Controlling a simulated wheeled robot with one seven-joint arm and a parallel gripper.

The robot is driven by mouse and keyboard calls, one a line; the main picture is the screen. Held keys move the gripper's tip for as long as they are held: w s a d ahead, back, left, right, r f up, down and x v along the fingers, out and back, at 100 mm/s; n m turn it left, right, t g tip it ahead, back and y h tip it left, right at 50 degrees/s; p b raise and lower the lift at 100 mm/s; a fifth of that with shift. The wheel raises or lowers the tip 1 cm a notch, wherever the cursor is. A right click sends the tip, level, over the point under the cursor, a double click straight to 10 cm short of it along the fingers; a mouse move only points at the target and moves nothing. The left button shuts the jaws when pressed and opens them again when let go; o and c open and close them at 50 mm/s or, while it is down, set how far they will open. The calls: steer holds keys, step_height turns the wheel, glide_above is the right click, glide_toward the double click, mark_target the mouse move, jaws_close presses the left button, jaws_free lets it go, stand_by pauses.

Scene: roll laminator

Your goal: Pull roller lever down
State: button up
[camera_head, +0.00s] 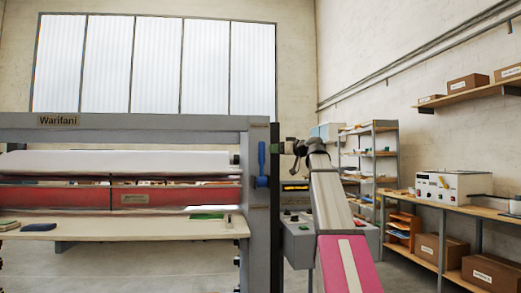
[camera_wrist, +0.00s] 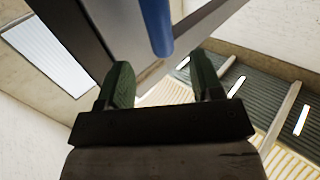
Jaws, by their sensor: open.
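The roller lever is a blue upright handle (camera_head: 261,160) on the grey right end post of the laminator (camera_head: 175,122). Its upper part points up from a blue hub on the post. My gripper (camera_head: 287,147) is just right of the post, at about lever height. In the wrist view the blue lever (camera_wrist: 156,22) comes in from the top edge, and its rounded end lies just beyond the gap between the two dark green fingers of my gripper (camera_wrist: 161,64). The fingers are apart with nothing between them. I cannot tell the exact distance to the lever.
The laminator's flat feed table (camera_head: 130,231) carries a green item (camera_head: 207,217). A grey control box (camera_head: 300,240) stands right of the post, partly behind my arm. A workbench (camera_head: 455,212) with a white device (camera_head: 453,188) and cardboard boxes lies along the right wall.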

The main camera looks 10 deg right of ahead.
steer(key=r+x, duration=0.1)
steer(key=x, duration=0.9)
steer(key=shift+w+a, duration=0.2)
steer(key=shift+w, duration=0.1)
steer(key=shift+r, duration=0.1)
steer(key=shift+c, duration=0.2)
jaws_close()
steer(key=shift+s, duration=0.15)
